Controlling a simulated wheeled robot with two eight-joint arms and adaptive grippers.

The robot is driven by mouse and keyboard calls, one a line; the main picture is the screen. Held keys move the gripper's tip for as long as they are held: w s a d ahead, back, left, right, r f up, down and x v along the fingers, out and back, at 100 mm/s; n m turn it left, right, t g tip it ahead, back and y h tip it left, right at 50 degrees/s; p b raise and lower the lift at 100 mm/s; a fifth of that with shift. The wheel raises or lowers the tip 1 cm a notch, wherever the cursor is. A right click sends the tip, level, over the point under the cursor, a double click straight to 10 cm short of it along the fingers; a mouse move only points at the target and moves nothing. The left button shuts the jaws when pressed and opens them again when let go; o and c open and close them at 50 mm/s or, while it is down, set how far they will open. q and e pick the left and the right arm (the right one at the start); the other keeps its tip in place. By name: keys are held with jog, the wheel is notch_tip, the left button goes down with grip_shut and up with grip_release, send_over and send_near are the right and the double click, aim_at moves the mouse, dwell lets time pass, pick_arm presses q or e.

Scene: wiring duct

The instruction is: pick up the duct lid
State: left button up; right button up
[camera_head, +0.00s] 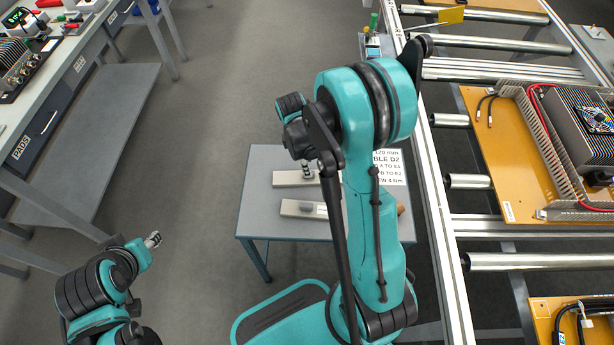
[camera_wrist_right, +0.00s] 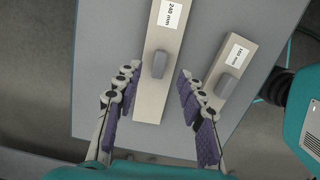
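A long beige duct lid (camera_wrist_right: 151,102) labelled 240 mm lies on a grey table, with a grey grip block (camera_wrist_right: 160,64) on top. A second, shorter lid (camera_wrist_right: 228,68) labelled 180 mm lies beside it to the right in the wrist view, with its own grey block. In the head view the far lid (camera_head: 287,179) and the near lid (camera_head: 294,209) are partly hidden by my right arm. My right gripper (camera_wrist_right: 157,84) is open and empty, its fingers to either side of the 240 mm lid's block. My left gripper (camera_head: 153,240) is away from the table at lower left; its fingers are too small to read.
The grey table (camera_head: 257,217) also carries a printed sheet (camera_head: 392,167), partly hidden. A roller conveyor frame (camera_head: 443,240) with orange panels (camera_head: 481,140) runs along the right. A workbench (camera_head: 58,92) stands at left. Open floor lies between bench and table.

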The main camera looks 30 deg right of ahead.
jog(key=f+b, duration=0.1)
jog(key=f, duration=0.1)
jog(key=f+b, duration=0.1)
jog(key=f, duration=0.1)
jog(key=shift+d+f, duration=0.2)
jog(key=shift+f, duration=0.05)
jog(key=shift+r, duration=0.1)
grip_shut()
